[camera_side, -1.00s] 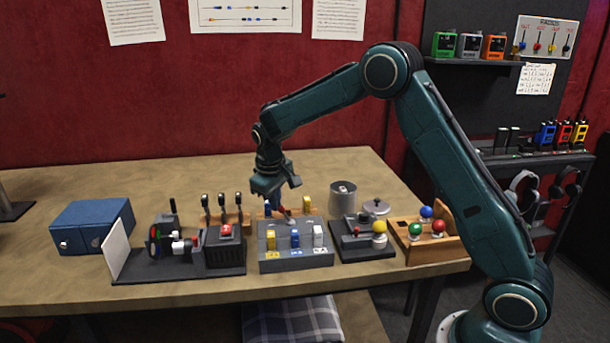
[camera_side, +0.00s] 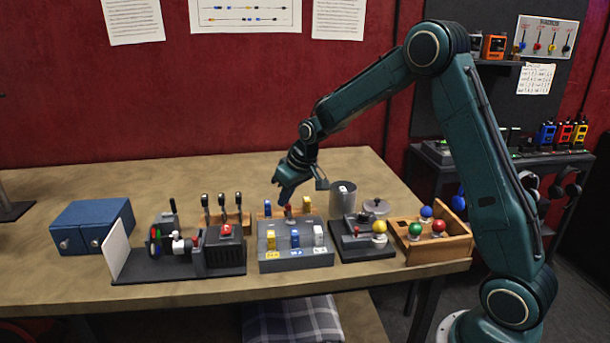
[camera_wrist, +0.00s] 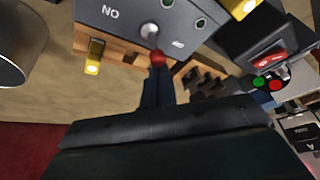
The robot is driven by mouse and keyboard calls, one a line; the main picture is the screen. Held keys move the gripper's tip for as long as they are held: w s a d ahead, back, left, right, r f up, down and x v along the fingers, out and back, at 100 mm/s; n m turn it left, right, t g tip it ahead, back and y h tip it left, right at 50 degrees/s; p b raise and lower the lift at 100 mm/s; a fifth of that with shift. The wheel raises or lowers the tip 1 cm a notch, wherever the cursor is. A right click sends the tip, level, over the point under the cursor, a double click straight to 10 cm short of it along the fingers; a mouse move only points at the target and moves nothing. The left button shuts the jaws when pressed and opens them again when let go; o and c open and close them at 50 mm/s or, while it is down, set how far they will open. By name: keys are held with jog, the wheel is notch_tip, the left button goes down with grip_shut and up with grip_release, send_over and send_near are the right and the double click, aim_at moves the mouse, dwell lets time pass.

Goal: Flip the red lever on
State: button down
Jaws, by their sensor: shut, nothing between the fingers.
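The red lever (camera_side: 288,209) stands at the back of the grey switch box (camera_side: 268,254). My gripper (camera_side: 283,198) is tilted, just above and behind the lever. In the wrist view its dark blue fingers (camera_wrist: 157,84) are shut and empty, with their tips right at the red ball. I cannot tell whether they touch it.
Yellow, blue and white switches line the front of the box. A panel with a red button (camera_side: 226,230) stands left, with black levers behind it. A metal canister (camera_side: 343,198) and a joystick panel (camera_side: 362,253) stand right. The table's front left is bare.

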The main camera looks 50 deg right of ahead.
jog(key=shift+s+d+t+y, duration=0.7)
jog(key=shift+t+y, duration=0.3)
jog(key=shift+a, duration=0.1)
jog(key=shift+r, duration=0.2)
jog(key=shift+r, duration=0.6)
jog(key=shift+r, duration=0.15)
jog(key=s+d+f+v, duration=0.1)
jog(key=v, duration=0.8)
jog(key=shift+s+d, duration=0.25)
jog(key=shift+s, duration=0.05)
